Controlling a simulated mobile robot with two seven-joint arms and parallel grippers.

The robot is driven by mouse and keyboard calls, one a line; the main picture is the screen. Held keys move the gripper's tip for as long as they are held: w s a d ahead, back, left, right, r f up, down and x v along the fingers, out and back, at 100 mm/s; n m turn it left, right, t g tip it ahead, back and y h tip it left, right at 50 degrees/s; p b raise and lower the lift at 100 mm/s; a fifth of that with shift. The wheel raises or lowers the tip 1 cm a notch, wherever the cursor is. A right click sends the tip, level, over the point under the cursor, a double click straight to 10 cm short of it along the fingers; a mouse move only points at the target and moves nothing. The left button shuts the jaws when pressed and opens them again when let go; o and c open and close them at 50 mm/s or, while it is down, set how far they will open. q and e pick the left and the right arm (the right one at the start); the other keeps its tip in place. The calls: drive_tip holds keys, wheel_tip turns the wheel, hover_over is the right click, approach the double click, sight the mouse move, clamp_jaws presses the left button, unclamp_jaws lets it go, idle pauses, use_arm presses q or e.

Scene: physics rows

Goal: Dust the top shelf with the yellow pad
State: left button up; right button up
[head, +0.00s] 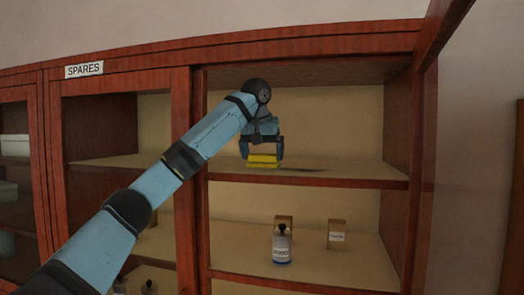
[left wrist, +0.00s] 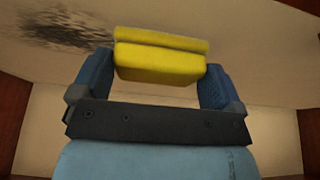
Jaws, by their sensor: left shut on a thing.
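My left gripper (head: 262,152) reaches into the right-hand bay of the cabinet, above the top shelf (head: 350,172). It is shut on the yellow pad (head: 264,162), which it holds level just over or on the shelf near its front edge; I cannot tell whether it touches. In the left wrist view the yellow pad (left wrist: 160,62) sits between both blue fingers. My right gripper is not in view.
A labelled bottle (head: 282,245) and small boxes (head: 337,235) stand on the shelf below. An open door (head: 441,30) is at the right. The top shelf right of the pad is clear of objects.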

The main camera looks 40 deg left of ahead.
use_arm(q)
drive_tip(key=shift+f, duration=0.4)
idle(0.7)
drive_tip(key=shift+w+d+r, duration=0.1)
drive_tip(key=shift+w+d, duration=0.35)
drive_tip(key=shift+d, duration=0.4)
drive_tip(key=shift+w+d, duration=1.45)
drive_tip(key=shift+d, duration=1.2)
drive_tip(key=shift+w+d, duration=1.5)
drive_tip(key=shift+d, duration=1.2)
drive_tip(key=shift+w+d, duration=1.45)
drive_tip(key=shift+d, duration=1.2)
drive_tip(key=shift+a, duration=0.15)
drive_tip(key=shift+s+a, duration=1.6)
drive_tip(key=shift+a, duration=1.3)
drive_tip(key=shift+s+a, duration=1.65)
drive_tip(key=shift+a, duration=1.25)
drive_tip(key=shift+s+a, duration=1.6)
drive_tip(key=shift+a, duration=1.3)
drive_tip(key=shift+w+a, duration=0.3)
drive_tip(key=shift+w, duration=0.35)
drive_tip(key=shift+w+a, duration=0.25)
drive_tip(key=shift+w, duration=0.4)
